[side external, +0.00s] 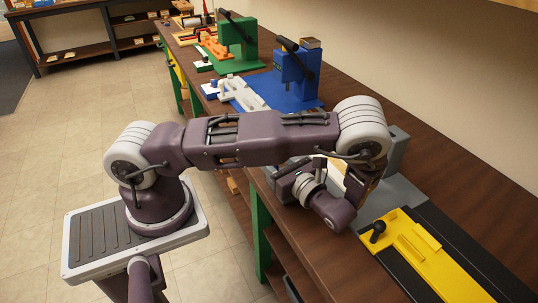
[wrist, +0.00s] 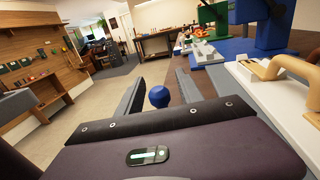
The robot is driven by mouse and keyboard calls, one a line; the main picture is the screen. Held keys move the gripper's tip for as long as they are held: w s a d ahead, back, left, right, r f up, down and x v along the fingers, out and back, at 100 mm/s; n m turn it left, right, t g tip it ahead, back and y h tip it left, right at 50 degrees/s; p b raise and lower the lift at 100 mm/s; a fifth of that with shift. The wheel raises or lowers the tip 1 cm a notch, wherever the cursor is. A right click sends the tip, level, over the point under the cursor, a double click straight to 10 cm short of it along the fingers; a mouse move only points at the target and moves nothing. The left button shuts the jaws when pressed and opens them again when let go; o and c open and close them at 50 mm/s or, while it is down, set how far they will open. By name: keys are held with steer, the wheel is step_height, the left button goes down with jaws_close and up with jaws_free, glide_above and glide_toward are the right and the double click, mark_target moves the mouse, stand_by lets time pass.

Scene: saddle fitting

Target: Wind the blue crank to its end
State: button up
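The round blue knob (wrist: 158,96), which looks like the handle of the blue crank, shows in the wrist view between the two fingers of my gripper (wrist: 160,88). The fingers are apart, with a visible gap on each side of the knob, so the gripper is open around it and not clamped. The rest of the crank is hidden behind the gripper body. In the side external view my gripper (side external: 292,181) is low near the front edge of the bench, and I cannot make out the knob there.
A blue press (side external: 297,72) with a black lever stands farther along the bench, beside a white jig (side external: 241,93). A green press (side external: 238,38) is beyond it. A yellow plate (side external: 407,250) with a black knob lies at the near right. A tan handle (wrist: 285,68) is right of my gripper.

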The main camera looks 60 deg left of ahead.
steer(key=shift+d, duration=0.35)
steer(key=shift+w+d+r, duration=0.15)
steer(key=shift+d+r, duration=0.2)
steer(key=shift+d, duration=0.25)
steer(key=shift+w+d+r, duration=0.15)
steer(key=shift+d+r, duration=0.15)
steer(key=shift+d, duration=0.3)
step_height(320, 180, up, 6)
steer(key=shift+a+f, duration=0.1)
steer(key=shift+f, duration=0.05)
